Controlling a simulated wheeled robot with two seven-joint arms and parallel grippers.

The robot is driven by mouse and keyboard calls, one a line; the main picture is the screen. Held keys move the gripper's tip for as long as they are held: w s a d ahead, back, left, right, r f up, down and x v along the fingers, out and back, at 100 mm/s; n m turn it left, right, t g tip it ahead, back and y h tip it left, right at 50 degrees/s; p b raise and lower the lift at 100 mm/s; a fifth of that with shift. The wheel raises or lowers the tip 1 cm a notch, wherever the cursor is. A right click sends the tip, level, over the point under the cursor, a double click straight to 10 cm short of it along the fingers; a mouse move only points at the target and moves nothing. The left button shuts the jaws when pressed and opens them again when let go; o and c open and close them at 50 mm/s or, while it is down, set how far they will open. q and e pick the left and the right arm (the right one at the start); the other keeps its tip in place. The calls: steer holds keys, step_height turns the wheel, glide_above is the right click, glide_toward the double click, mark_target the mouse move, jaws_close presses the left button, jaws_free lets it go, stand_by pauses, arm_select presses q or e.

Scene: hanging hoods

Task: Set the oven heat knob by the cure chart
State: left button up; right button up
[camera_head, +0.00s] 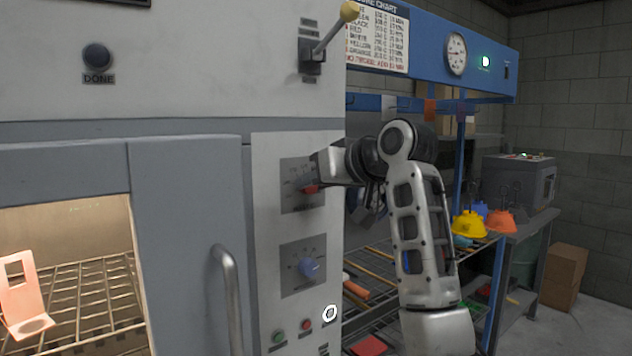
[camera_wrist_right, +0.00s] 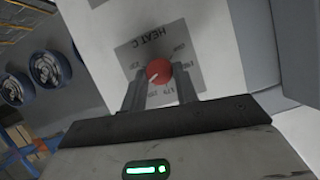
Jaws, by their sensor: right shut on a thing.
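The oven's heat knob is red and sits on a grey dial plate on the control panel; it shows in the head view (camera_head: 310,189) and in the right wrist view (camera_wrist_right: 159,72). My right gripper (camera_wrist_right: 160,88) is shut on the red knob, one finger on each side. In the head view the right gripper (camera_head: 318,172) partly covers the dial plate. A light pointer mark shows on the knob's face. The cure chart (camera_head: 378,38) hangs at the upper right, partly cut off, its small print hard to read. My left gripper is not in view.
A blue knob (camera_head: 309,267) sits on a second dial below. Green and red buttons (camera_head: 306,324) are lower down. A door handle (camera_head: 228,290) stands out left of the panel. A yellow-tipped lever (camera_head: 330,28) is above. A rack with coloured hoods (camera_head: 468,224) stands right.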

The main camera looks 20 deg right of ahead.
steer(key=shift+f+m+y, duration=0.1)
steer(key=shift+m+y, duration=0.2)
steer(key=shift+m, duration=0.3)
stand_by(0.3)
steer(key=o, duration=1)
steer(key=shift+c, duration=0.2)
steer(key=shift+d, duration=0.15)
arm_select(q)
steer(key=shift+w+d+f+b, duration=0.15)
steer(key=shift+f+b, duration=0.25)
steer(key=shift+b, duration=0.5)
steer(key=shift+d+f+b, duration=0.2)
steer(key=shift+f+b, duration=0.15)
steer(key=shift+b, duration=0.55)
arm_select(e)
steer(key=v, duration=1.6)
